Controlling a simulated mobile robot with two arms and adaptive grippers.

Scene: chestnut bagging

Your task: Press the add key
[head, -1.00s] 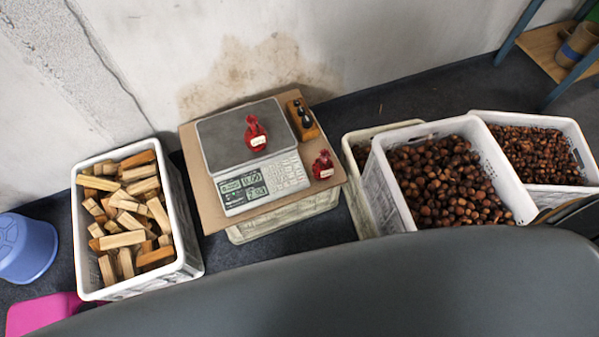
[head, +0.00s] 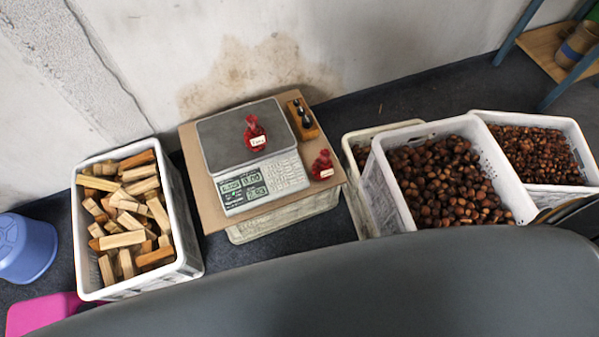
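The scale (head: 209,146) stands on a brown board over an upturned-looking white crate. Its keypad (head: 285,175) is on the right of the front panel, beside the lit displays (head: 243,188). The single keys, the add key among them, are too small to tell apart. A red bag (head: 255,136) with a white label sits on the scale's grey plate. A second red bag (head: 322,166) stands on the board to the right of the scale. Neither of my grippers is in view, and nothing touches the keypad.
A wooden block with dark weights (head: 302,117) stands right of the scale. A crate of wood pieces (head: 85,238) is at left, by a blue bucket (head: 27,250). Chestnut crates (head: 398,197) (head: 576,135) stand at right. A large grey surface fills the foreground.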

